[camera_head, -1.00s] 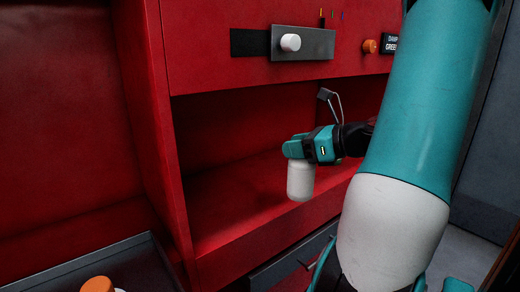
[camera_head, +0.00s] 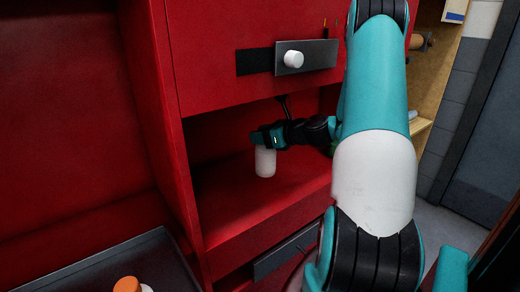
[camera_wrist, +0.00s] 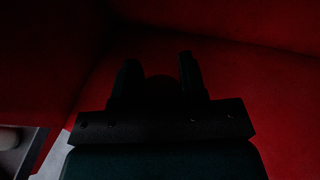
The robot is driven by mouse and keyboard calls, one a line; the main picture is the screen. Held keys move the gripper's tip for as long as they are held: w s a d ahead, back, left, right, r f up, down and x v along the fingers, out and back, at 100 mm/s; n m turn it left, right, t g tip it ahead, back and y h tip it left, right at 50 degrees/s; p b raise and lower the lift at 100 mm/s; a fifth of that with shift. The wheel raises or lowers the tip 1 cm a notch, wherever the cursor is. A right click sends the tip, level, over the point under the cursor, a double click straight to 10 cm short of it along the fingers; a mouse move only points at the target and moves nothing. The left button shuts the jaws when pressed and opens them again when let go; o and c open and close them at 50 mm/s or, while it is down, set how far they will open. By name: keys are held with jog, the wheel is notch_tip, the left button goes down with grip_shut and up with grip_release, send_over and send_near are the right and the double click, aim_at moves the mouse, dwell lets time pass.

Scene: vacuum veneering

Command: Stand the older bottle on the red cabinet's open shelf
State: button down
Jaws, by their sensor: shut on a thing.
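My gripper (camera_head: 264,137) is shut on the top of a white bottle (camera_head: 265,163) inside the opening of the red cabinet (camera_head: 215,60). The bottle hangs upright below the jaws, over the open shelf (camera_head: 228,200). I cannot tell whether its base touches the shelf. In the wrist view, my two fingers (camera_wrist: 157,82) are dark, with a dark round shape between them, and red shelf surfaces lie beyond. The bottle's cap is hidden by the jaws, and no label can be read.
A bottle with an orange cap (camera_head: 127,285) stands in a dark grey tray (camera_head: 105,266) at the lower left. The cabinet's upper front carries a grey plate with a white knob (camera_head: 293,59). The shelf to the left of the held bottle is bare.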

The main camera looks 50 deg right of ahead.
aim_at(261, 147)
notch_tip(261, 147, down, 4)
jog(key=shift+b, duration=0.3)
jog(key=shift+w+f, duration=0.15)
jog(key=shift+f, duration=0.35)
jog(key=shift+f, duration=0.2)
jog(key=c, duration=0.7)
grip_release()
jog(key=shift+r, duration=0.15)
jog(key=shift+s+d+r, duration=0.1)
jog(key=shift+s, duration=0.1)
jog(key=v, duration=1.1)
jog(key=shift+s+r, duration=0.1)
jog(key=shift+s, duration=0.2)
